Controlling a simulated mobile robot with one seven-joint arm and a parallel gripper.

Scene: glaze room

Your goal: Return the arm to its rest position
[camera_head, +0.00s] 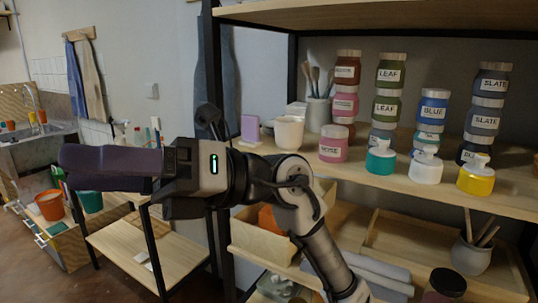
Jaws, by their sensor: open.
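My gripper (82,165) is held out to the left in the middle of the head camera view. Its long dark fingers are seen side-on, so the near one hides most of the far one. I see no object held at its tips. The fingers are open. My grey and black arm rises from the bottom of the view, bends at a joint in front of the shelving, and runs level to the left. In the picture the gripper overlaps the space above a low wooden shelf unit (160,253); I cannot tell its exact distance from it.
The shelf board (405,188) at right carries stacked labelled jars (388,90), bottles such as a yellow one (476,178), and a white cup (289,133). A wooden tray (415,240) sits below. An orange bucket (50,205) stands at left. Open floor shows at lower left.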

